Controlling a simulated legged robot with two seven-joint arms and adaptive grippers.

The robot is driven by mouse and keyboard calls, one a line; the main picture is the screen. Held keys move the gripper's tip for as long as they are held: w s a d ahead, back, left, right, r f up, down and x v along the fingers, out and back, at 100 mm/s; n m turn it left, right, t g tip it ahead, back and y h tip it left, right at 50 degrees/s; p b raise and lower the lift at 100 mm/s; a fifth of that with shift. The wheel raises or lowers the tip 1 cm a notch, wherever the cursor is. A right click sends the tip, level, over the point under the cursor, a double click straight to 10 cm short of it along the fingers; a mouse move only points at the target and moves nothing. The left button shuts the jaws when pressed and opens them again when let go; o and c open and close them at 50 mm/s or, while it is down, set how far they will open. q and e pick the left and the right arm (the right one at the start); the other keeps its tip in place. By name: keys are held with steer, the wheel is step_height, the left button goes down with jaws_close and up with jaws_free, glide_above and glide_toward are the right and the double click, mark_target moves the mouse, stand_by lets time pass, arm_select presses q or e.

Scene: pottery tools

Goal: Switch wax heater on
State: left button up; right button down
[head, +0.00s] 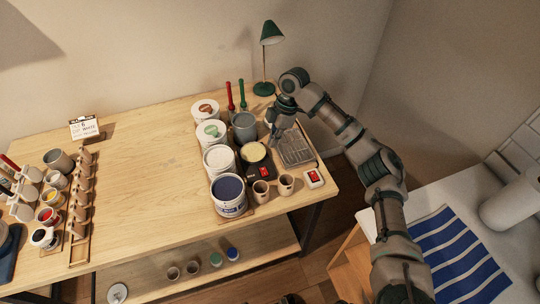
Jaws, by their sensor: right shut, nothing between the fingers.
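The wax heater (257,169) is a dark base near the right end of the wooden table. A pot of pale yellow wax (254,152) sits on it, and a red switch (264,171) shows on its front. A second red switch (313,175) is on a small white box at the table's front right; I cannot tell whether either switch is on. My right gripper (271,132) is shut and empty, pointing down just behind the wax pot, seemingly above the table. My left gripper is not in view.
White tubs, a blue-filled bucket (229,194) and a grey mug (243,127) crowd the heater's left. Two small cups (286,184) stand in front of it. A wire rack (295,148) lies to its right, and a green lamp (270,35) stands behind. The table's middle is clear.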

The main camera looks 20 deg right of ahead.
glide_above(265, 174)
steer(key=d, duration=0.1)
step_height(265, 174, down, 6)
steer(key=f, duration=0.5)
steer(key=shift+w+a+f, duration=0.1)
steer(key=shift+w+f, duration=0.15)
steer(key=shift+f, duration=0.15)
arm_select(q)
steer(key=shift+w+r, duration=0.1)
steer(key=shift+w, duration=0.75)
arm_select(e)
steer(key=shift+s+f, duration=0.1)
steer(key=shift+f, duration=0.5)
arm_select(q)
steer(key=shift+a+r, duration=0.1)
arm_select(e)
steer(key=shift+s+f+p, duration=0.1)
steer(key=shift+p, duration=0.25)
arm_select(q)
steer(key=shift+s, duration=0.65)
arm_select(e)
steer(key=shift+w+r, duration=0.2)
steer(key=shift+w, duration=0.65)
